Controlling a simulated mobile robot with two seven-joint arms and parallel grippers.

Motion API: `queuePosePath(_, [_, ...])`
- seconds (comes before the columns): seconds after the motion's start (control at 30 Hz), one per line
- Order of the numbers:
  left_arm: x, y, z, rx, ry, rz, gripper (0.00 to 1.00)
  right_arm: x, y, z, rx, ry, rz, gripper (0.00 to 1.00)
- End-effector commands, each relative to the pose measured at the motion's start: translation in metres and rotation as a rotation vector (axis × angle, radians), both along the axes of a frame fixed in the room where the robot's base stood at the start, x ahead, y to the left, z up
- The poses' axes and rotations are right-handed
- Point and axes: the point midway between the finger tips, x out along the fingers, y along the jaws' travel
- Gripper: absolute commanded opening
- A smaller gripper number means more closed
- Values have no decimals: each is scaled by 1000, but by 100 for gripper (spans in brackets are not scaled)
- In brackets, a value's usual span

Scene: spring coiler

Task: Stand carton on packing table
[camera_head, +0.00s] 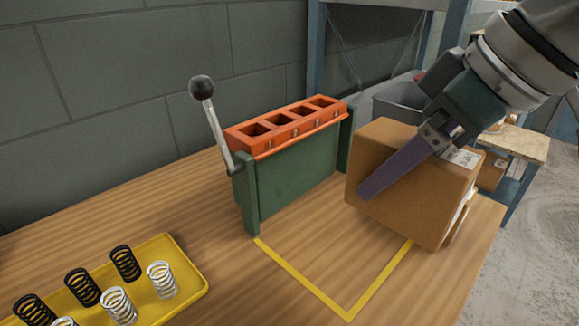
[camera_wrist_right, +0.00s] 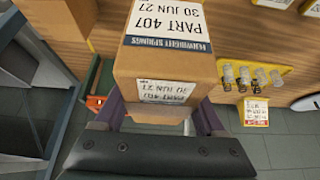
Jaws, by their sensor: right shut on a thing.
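A brown cardboard carton (camera_head: 410,180) is at the right end of the wooden table (camera_head: 320,250), tilted. In the right wrist view the carton (camera_wrist_right: 150,65) shows white labels reading PART 407, 30 JUN 27. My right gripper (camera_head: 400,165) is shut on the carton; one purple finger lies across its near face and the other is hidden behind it. In the right wrist view the gripper (camera_wrist_right: 160,115) has a finger on each side of the carton. I cannot tell whether the carton's bottom touches the table. My left gripper is not in view.
A green stand with an orange slotted top (camera_head: 290,125) and black-knobbed lever (camera_head: 205,100) stands behind yellow tape lines (camera_head: 300,279). A yellow tray (camera_head: 190,268) holds several springs at front left. A grey bin (camera_head: 398,98) and another bench (camera_head: 520,142) are beyond. The taped area's front is clear.

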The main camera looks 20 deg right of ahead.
Motion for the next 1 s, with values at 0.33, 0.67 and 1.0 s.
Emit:
queuePosePath(0.33, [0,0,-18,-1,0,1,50,1,0,-80,1,-3,0,0])
queuePosePath(0.67, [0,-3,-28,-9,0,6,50,1,1,-118,2,-3,-1,0])
queuePosePath(1.0, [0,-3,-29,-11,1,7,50,1,0,-128,1,-6,1,0])
